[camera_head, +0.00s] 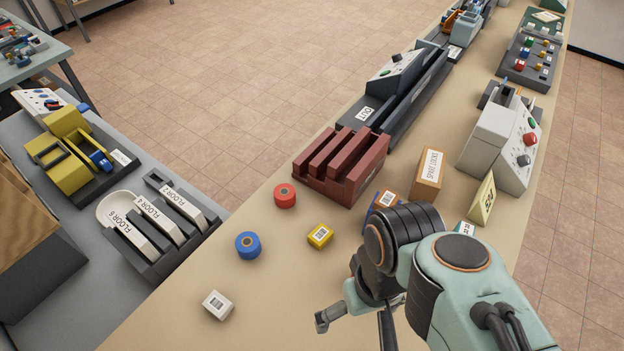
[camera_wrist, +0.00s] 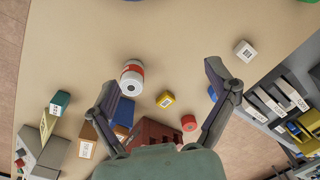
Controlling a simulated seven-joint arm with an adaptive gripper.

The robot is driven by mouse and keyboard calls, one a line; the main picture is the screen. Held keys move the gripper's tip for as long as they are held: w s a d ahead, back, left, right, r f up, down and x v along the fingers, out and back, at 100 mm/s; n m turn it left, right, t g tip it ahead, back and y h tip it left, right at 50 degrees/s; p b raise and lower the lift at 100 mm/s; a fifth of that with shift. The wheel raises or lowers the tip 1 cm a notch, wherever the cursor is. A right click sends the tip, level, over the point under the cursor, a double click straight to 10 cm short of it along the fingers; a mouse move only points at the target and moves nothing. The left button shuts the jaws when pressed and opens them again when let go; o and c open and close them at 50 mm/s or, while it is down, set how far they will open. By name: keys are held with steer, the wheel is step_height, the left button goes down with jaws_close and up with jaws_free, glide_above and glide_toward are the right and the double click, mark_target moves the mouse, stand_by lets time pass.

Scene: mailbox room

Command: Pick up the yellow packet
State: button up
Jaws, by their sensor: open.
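The yellow packet (camera_head: 320,236) is a small block with a white barcode label, lying on the beige counter (camera_head: 250,310) between the blue roll and the dark red rack. It also shows in the wrist view (camera_wrist: 166,99), in the space between my two spread fingers. My gripper (camera_wrist: 160,79) is open with nothing held. In the head view my gripper (camera_head: 355,322) is at the lower middle, nearer the camera than the packet, partly hidden by my arm.
A blue roll (camera_head: 248,245), a red roll (camera_head: 285,195) and a white packet (camera_head: 218,305) lie left of the packet. The dark red rack (camera_head: 330,185) stands behind it. A red-and-white cylinder (camera_wrist: 131,78) is near my left finger in the wrist view.

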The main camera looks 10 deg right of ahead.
steer(key=w+r+n+t, duration=0.4)
steer(key=w, duration=0.9)
steer(key=n+g, duration=0.1)
steer(key=n, duration=0.1)
glide_above(321, 234)
steer(key=w, duration=0.2)
step_height(321, 234, down, 13)
steer(key=f+g, duration=0.1)
steer(key=f, duration=0.3)
steer(key=s+f+g, duration=0.1)
steer(key=f, duration=0.4)
steer(key=s+f, duration=0.1)
steer(key=f, duration=0.4)
steer(key=shift+f+n+g+h, duration=0.2)
steer(key=shift+n+g+h, duration=0.1)
steer(key=shift+g+h, duration=0.1)
steer(key=shift+f, duration=0.6)
steer(key=shift+c, duration=0.3)
